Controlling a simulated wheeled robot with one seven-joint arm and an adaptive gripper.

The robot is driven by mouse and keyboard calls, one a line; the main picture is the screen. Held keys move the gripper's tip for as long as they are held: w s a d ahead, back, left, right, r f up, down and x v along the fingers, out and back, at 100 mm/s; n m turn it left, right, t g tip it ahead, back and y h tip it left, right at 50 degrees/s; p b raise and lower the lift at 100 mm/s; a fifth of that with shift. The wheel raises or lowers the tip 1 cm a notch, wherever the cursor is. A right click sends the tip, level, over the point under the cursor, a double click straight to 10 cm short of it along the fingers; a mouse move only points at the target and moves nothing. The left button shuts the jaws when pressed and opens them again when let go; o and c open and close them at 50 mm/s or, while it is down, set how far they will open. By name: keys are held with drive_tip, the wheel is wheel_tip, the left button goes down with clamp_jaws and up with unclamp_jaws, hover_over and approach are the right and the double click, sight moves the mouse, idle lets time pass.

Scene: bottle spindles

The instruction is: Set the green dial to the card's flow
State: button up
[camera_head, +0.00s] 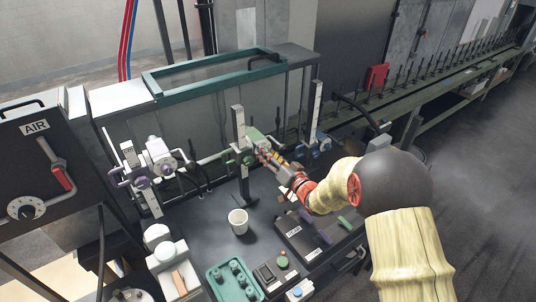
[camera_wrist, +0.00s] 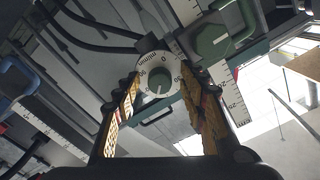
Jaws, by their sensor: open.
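The green dial (camera_wrist: 156,88) has a white scale ring with numbers around a green centre, in the wrist view. My gripper (camera_wrist: 160,77) is open, with one yellow patterned finger on each side of the dial. I cannot tell whether either finger touches it. In the head view, my gripper (camera_head: 263,156) is at the green fitting (camera_head: 249,157) beside the middle upright scale (camera_head: 238,128), and it hides the dial face there. I cannot make out a flow card that I can read.
A larger green knob (camera_wrist: 212,40) sits close to the right finger. Purple fittings (camera_head: 157,157) stand left and blue ones (camera_head: 320,145) right. Below are a white cup (camera_head: 238,221), a green tray (camera_head: 234,280) and a black labelled box (camera_head: 300,238).

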drive_tip(key=v, duration=1.2)
drive_tip(key=s+d+r+g+h, duration=0.3)
drive_tip(key=s+d+r+h, duration=0.3)
drive_tip(key=d+r+h, duration=0.35)
drive_tip(key=s+a+r+g, duration=0.2)
drive_tip(key=s+g, duration=0.5)
drive_tip(key=s, duration=2.1)
drive_tip(key=shift+s, duration=0.3)
drive_tip(key=shift+y, duration=0.25)
